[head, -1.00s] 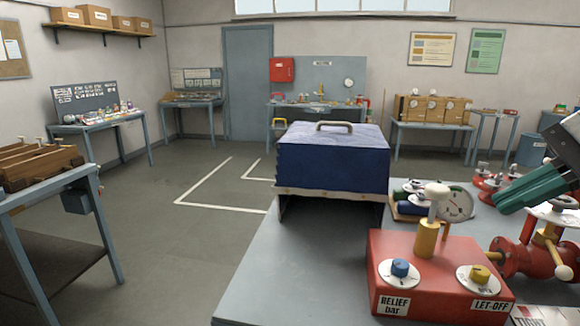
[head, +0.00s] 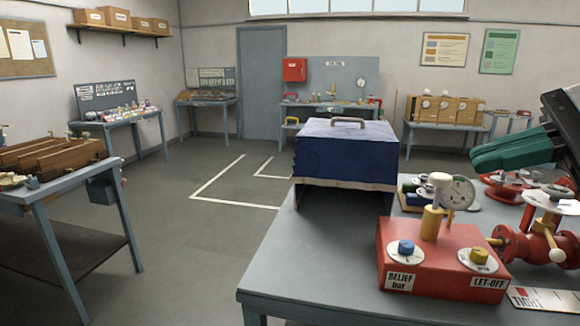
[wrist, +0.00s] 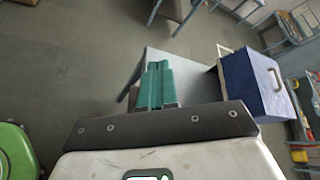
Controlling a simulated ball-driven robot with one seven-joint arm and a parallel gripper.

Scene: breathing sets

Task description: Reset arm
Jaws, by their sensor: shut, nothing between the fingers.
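My gripper (head: 478,160) has green fingers and shows at the right edge of the head view, raised above the right part of the near table. In the wrist view its two green fingers (wrist: 157,66) lie side by side, closed, with nothing between them. The red relief box (head: 440,258) with blue and yellow knobs stands on the table below and left of it. A blue box (head: 346,155) with a handle on top stands further back; it also shows in the wrist view (wrist: 255,85). Most of my arm is out of view.
A red valve body (head: 528,247) and gauges (head: 457,193) crowd the table's right side. The near table's (head: 290,260) left front surface is bare. A bench with wooden boxes (head: 50,158) stands left. The floor (head: 190,255) between is clear.

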